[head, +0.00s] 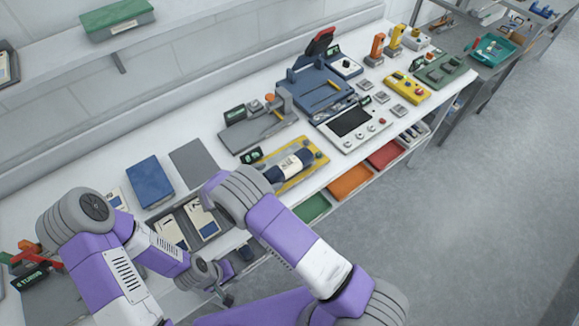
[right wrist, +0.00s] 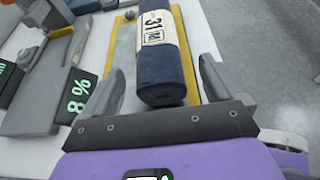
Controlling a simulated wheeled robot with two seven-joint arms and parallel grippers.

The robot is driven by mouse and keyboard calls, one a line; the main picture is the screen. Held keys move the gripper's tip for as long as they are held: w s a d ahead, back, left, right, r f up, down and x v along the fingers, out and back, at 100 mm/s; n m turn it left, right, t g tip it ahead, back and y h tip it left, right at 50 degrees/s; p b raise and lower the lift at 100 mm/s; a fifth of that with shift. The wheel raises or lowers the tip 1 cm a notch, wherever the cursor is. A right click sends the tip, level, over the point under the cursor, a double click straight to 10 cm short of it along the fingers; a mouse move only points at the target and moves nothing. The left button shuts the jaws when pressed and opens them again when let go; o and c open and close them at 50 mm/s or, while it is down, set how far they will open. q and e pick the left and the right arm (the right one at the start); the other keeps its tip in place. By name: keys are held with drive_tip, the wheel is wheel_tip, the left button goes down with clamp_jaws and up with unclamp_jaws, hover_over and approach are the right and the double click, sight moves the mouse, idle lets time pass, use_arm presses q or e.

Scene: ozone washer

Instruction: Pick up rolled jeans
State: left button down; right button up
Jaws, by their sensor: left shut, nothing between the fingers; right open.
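The rolled jeans (head: 289,166) are a dark navy roll with a cream label, lying on a yellow-edged board on the bench. In the right wrist view the roll (right wrist: 166,65) runs away from me, its near end between the fingers. My right gripper (right wrist: 160,66) is open, one finger on each side of the roll's near end, with visible gaps at both sides. In the head view the right hand is mostly hidden behind my own arm. My left gripper (head: 224,294) is shut and empty, low at the bench's front edge, away from the jeans.
A grey tray with cards (head: 202,219), a blue box (head: 150,181) and a grey plate (head: 193,164) lie left of the jeans. A clamp fixture (head: 262,127) stands behind, and a control panel (head: 352,124) to the right. Green, orange (head: 350,182) and red bins line the front below.

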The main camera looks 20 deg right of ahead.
sight(276, 172)
drive_tip(key=x, duration=0.4)
drive_tip(key=shift+w+d+p, duration=0.15)
drive_tip(key=shift+p, duration=0.25)
drive_tip(key=shift+c, duration=0.2)
drive_tip(key=shift+r, duration=0.1)
drive_tip(key=c, duration=1.4)
